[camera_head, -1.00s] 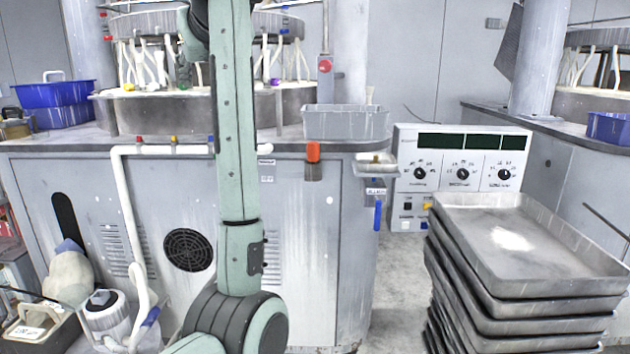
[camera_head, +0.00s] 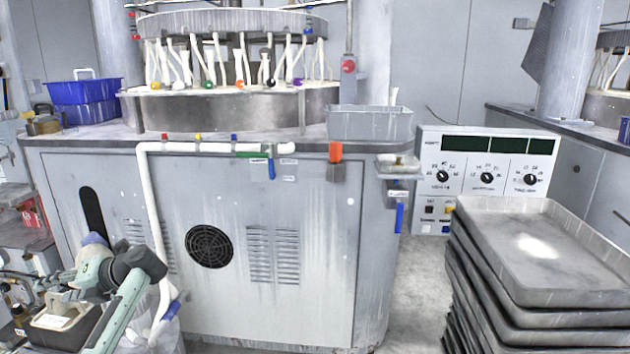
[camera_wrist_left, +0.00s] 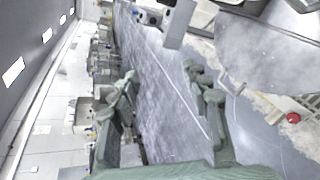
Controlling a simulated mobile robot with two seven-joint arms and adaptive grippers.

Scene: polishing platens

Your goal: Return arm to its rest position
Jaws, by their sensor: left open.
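My left arm is folded low at the bottom left of the head view, with its wrist end pointing left. My left gripper (camera_head: 12,300) is small and partly cut off at the left edge there. In the left wrist view, my left gripper (camera_wrist_left: 160,75) has its two green-grey fingers spread wide, with nothing between them. Grey floor shows beyond the fingers. My right gripper is not in view.
A grey polishing machine (camera_head: 320,250) fills the middle, with a white pipe (camera_head: 152,215) near my arm. A stack of metal trays (camera_head: 560,262) stands at the right, before a control box (camera_head: 485,175). Bare floor lies between machine and trays.

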